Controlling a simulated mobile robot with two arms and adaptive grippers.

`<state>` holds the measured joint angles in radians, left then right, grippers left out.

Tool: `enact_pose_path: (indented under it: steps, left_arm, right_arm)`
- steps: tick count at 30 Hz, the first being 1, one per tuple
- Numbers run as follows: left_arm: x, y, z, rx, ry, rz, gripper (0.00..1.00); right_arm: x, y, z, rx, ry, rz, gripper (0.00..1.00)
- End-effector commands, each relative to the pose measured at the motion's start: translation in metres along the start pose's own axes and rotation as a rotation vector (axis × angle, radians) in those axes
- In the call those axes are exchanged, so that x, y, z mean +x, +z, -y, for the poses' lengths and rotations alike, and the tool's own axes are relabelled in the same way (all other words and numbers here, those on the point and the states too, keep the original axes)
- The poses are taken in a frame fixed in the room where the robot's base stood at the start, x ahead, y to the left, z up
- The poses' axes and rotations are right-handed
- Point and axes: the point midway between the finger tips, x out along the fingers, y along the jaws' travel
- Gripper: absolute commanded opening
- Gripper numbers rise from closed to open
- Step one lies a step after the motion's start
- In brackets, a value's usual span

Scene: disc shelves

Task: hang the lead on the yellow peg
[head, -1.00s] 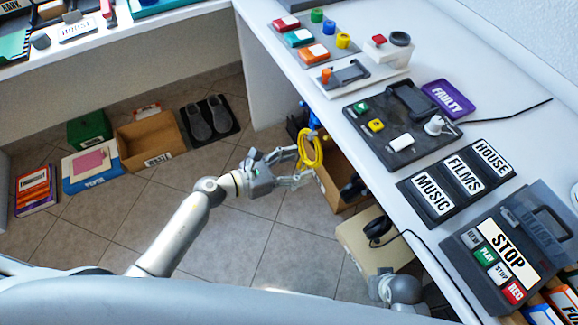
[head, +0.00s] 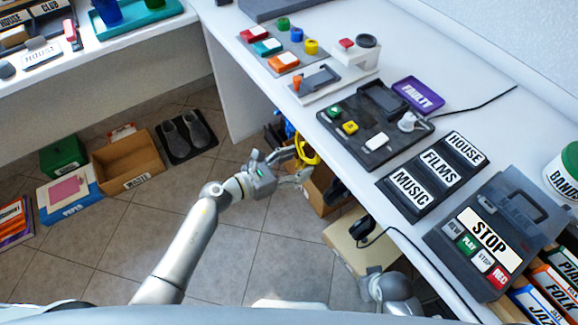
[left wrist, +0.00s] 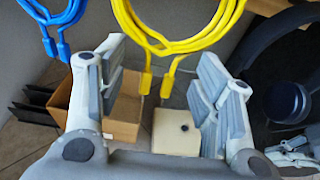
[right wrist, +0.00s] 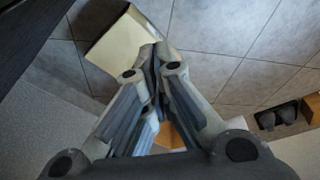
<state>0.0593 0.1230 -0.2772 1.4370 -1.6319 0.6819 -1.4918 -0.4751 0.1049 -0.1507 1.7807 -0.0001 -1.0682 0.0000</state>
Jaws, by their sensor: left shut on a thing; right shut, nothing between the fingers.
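The yellow lead (head: 307,150) is a coil at the fingertips of my left gripper (head: 292,165), beside the desk's side edge. In the left wrist view the lead (left wrist: 178,45) spans the top middle, its two plug ends hanging down. A blue lead (left wrist: 55,14) hangs to the left and also shows in the head view (head: 289,130). I cannot make out the yellow peg. My right gripper (right wrist: 155,55) is shut and empty, low over the floor.
A brown box (left wrist: 125,115) and a cream box (left wrist: 176,133) stand on the floor below the lead. Headphones (head: 364,232) lie on the cream box. The desk (head: 225,75) holds dark panels and labelled blocks. Open tiled floor (head: 240,225) surrounds my left arm.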

Motion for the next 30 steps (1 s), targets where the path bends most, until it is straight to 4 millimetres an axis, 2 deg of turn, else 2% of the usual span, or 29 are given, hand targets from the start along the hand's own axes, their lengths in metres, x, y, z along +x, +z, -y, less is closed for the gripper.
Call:
enact_pose_path:
  steps: [6,12,30]
  left_arm:
    - [0.01,0.0,0.0,0.0,0.0,0.001,0.35]
    - [0.015,-0.001,0.0,0.0,-0.001,0.002,0.35]
    - [0.021,-0.003,0.0,0.0,-0.001,0.001,0.35]
  right_arm:
    - [0.0,0.0,0.0,0.001,0.0,0.006,0.0]
    - [-0.015,-0.013,-0.001,0.002,0.001,-0.016,0.0]
    - [-0.041,-0.02,-0.003,0.007,0.004,-0.026,0.0]
